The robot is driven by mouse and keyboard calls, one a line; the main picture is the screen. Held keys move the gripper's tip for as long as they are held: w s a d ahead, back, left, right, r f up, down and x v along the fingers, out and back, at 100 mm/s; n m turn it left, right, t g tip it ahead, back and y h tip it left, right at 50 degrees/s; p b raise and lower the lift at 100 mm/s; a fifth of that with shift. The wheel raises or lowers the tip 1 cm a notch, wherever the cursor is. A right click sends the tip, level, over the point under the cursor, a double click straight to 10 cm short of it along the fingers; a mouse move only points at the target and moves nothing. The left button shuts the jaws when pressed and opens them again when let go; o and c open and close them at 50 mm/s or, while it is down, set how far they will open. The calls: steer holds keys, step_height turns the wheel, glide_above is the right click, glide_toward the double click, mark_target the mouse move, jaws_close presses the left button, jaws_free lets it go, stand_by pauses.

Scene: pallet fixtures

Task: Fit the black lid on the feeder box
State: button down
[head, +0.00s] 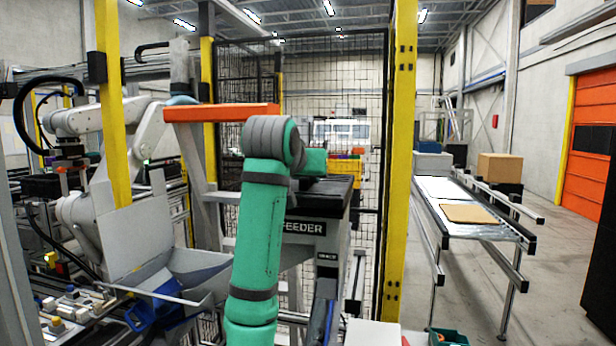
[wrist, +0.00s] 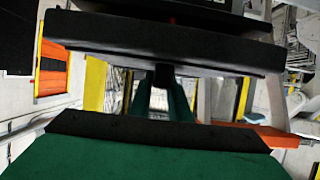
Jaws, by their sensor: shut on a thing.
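The black lid (wrist: 120,38) fills the upper part of the wrist view as a wide, thick slab with a short black knob. My gripper (wrist: 163,88) is shut on this knob between its two green fingers. In the head view my green arm reaches toward the feeder box (head: 335,238), a grey body marked FEEDER. A flat black shape (head: 330,187) shows at the box's top, beside my wrist. My fingers are hidden there. I cannot tell whether the lid is touching or seated on the box.
An orange beam (head: 222,113) stands left of my wrist, on a grey frame. A black mesh fence (head: 365,90) and a yellow post (head: 401,150) are behind and right. A roller conveyor (head: 450,190) carries a flat brown piece. A white robot arm (head: 100,118) is at left.

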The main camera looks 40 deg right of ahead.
steer(key=shift+f, duration=0.8)
steer(key=c, duration=1.6)
jaws_free()
steer(key=shift+c, duration=0.2)
steer(key=shift+o, duration=0.4)
steer(key=shift+f, duration=0.1)
steer(key=v, duration=1)
steer(key=shift+s+a+r, duration=0.25)
